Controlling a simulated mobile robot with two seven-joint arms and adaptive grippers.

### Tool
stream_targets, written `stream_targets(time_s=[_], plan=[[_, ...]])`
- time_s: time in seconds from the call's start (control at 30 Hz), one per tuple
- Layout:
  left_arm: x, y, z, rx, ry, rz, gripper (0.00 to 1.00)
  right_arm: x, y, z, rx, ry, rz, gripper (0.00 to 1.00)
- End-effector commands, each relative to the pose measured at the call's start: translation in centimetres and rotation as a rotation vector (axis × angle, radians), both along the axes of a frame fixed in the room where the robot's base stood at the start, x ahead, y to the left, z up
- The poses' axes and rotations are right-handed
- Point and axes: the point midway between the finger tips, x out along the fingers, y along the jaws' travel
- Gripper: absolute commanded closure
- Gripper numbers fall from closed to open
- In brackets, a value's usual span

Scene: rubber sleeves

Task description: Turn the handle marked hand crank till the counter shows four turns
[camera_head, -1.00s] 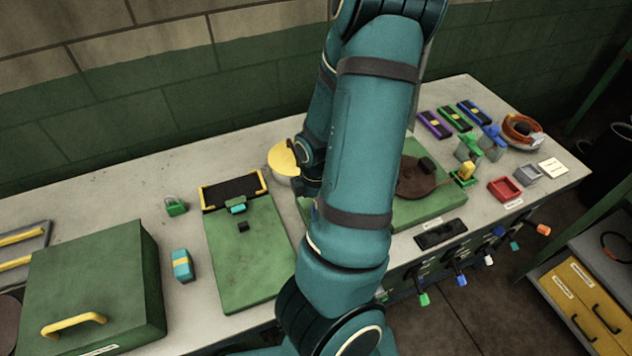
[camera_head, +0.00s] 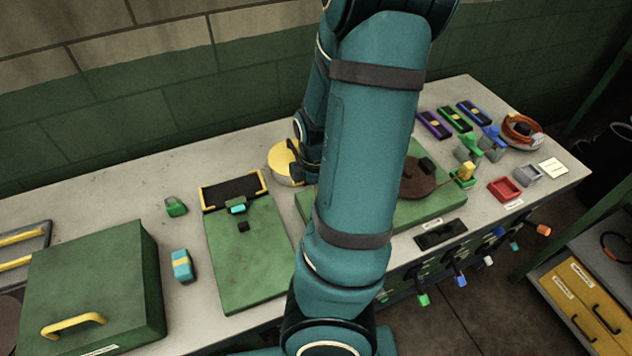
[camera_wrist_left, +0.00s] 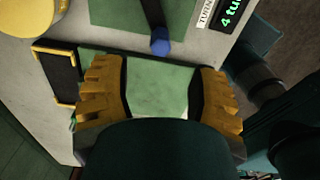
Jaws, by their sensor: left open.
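A dark bar with a blue knob (camera_wrist_left: 160,42) at its end, seemingly the crank handle, reaches over a green plate (camera_wrist_left: 112,14) in the left wrist view. No hand crank label is legible. A black counter (camera_wrist_left: 232,12) at the top right edge shows green text reading "4 tu", cut off by the frame. My left gripper (camera_wrist_left: 163,95) is open and empty, its yellow-padded fingers apart, with the knob ahead of and apart from them. In the head view my left arm hides the knob and most of my gripper. My right gripper is not in view.
A yellow round thing (camera_head: 283,163) and a black tray with yellow corners (camera_head: 233,190) stand left of my arm. A green plate with a brown disc (camera_head: 416,183) lies to the right. A green box (camera_head: 95,285) stands at the left. Coloured knobs line the bench's front.

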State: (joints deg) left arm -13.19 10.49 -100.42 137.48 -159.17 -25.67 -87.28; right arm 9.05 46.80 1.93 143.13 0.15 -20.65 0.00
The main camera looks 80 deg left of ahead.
Motion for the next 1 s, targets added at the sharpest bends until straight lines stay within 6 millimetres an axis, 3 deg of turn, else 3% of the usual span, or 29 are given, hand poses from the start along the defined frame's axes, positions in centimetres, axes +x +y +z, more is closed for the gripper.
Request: stream_targets(time_s=[0.4, 1.0], plan=[[0.0, 0.0, 2.1, -0.001, 0.002, -0.003, 0.41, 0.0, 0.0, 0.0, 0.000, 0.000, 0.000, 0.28], [0.0, 0.0, 2.4, 0.000, 0.000, 0.000, 0.41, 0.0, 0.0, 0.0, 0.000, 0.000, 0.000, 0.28]])
